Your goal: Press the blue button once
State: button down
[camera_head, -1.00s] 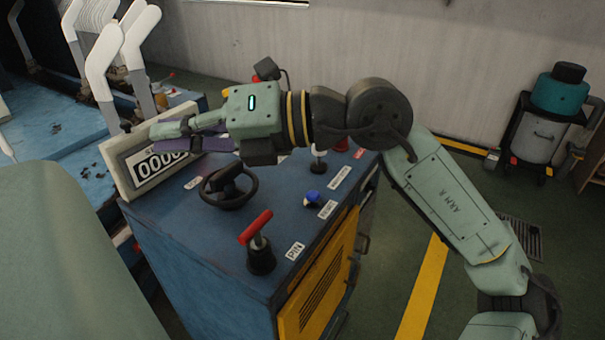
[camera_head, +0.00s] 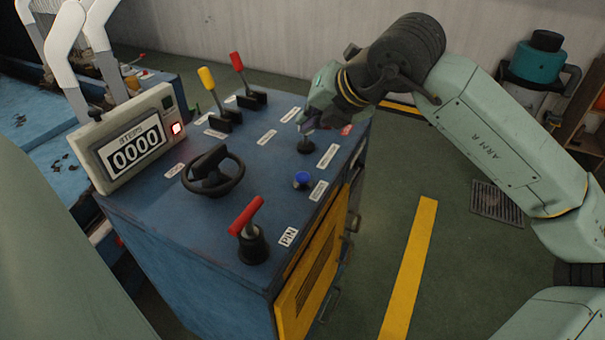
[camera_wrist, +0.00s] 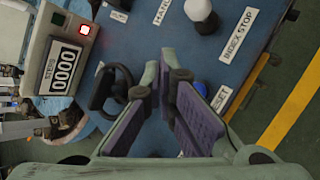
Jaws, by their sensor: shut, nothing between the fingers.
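The blue button (camera_head: 302,179) stands on the blue console top near its right edge, beside a small white label. In the wrist view the blue button (camera_wrist: 198,88) shows partly behind the right finger, next to the RESET label (camera_wrist: 220,97). My gripper (camera_head: 308,122) is shut and empty. In the head view it appears above and beyond the button, over a black-based knob, apart from the button. In the wrist view its purple-padded fingers (camera_wrist: 164,72) point over the console between the handwheel and the button.
On the console (camera_head: 160,222) stand a black handwheel (camera_head: 212,172), a red T-handle (camera_head: 247,216), a yellow lever (camera_head: 208,78) and a red lever (camera_head: 237,62). A counter display (camera_head: 132,140) reads 0000 with a lit red lamp. A white-topped knob (camera_wrist: 198,10) stands by the INDEX STOP label.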

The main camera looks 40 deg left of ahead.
jog(key=shift+f, duration=0.15)
jog(key=b, duration=0.6)
send_over(307, 174)
notch_tip(307, 174, down, 8)
jog(key=shift+f, duration=0.25)
jog(key=shift+f, duration=0.15)
dwell(0.8)
jog(key=shift+f+b, duration=0.3)
jog(key=shift+b, duration=0.45)
jog(key=shift+f+b, duration=0.6)
jog(key=shift+b, duration=0.15)
dwell(0.5)
jog(key=shift+r, duration=0.15)
jog(key=shift+r+p, duration=0.5)
jog(key=shift+r, duration=0.4)
